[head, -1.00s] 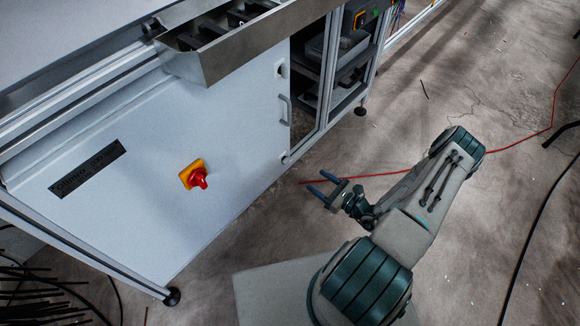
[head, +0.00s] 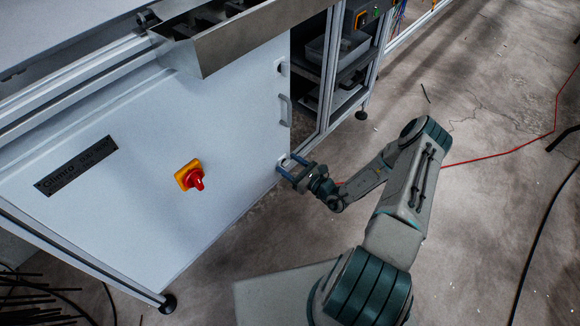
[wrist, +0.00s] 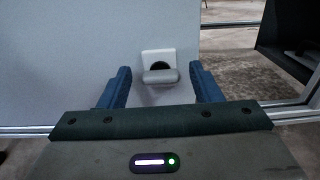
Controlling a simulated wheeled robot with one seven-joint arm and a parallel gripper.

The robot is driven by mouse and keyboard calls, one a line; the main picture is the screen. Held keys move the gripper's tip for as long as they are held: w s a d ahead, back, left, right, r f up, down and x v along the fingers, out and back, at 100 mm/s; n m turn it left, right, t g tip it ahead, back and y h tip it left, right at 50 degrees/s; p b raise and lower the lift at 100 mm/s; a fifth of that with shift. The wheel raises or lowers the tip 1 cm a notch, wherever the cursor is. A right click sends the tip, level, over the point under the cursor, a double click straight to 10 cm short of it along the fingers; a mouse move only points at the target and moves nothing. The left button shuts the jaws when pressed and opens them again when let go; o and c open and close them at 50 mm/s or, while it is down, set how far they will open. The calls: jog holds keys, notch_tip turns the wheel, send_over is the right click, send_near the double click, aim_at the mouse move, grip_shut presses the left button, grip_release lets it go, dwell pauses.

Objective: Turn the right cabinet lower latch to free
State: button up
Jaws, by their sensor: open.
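The lower latch shows in the wrist view (wrist: 159,64) as a pale plate with a dark round centre and a light grey bar lying level across its lower part. It sits near the lower right corner of the white cabinet door (head: 235,125). My gripper (head: 288,167) is open at that corner in the head view and partly covers the latch. In the wrist view its two blue fingers (wrist: 160,85) stand left and right of the latch, with gaps to the bar. I cannot tell the exact depth between fingertips and latch.
The door also has an upper latch (head: 281,68), a handle (head: 286,110) and a red rotary switch (head: 195,180) on a yellow plate. An open shelf bay (head: 325,70) lies to the right.

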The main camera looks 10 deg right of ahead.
jog(key=c, duration=1)
jog(key=shift+n, duration=0.3)
jog(key=n+p, duration=0.3)
jog(key=shift+a+r+n, duration=0.1)
jog(key=shift+n, duration=0.2)
jog(key=n+p, duration=0.2)
jog(key=n, duration=0.2)
jog(key=shift+s+p, duration=0.1)
jog(key=shift+p, duration=0.25)
jog(key=n+p, duration=0.1)
jog(key=n, duration=0.2)
jog(key=n+p, duration=0.2)
jog(key=n, duration=0.1)
jog(key=n+p, duration=0.1)
jog(key=n, duration=0.2)
jog(key=shift+f+n+p, duration=0.3)
jog(key=shift+p, duration=0.1)
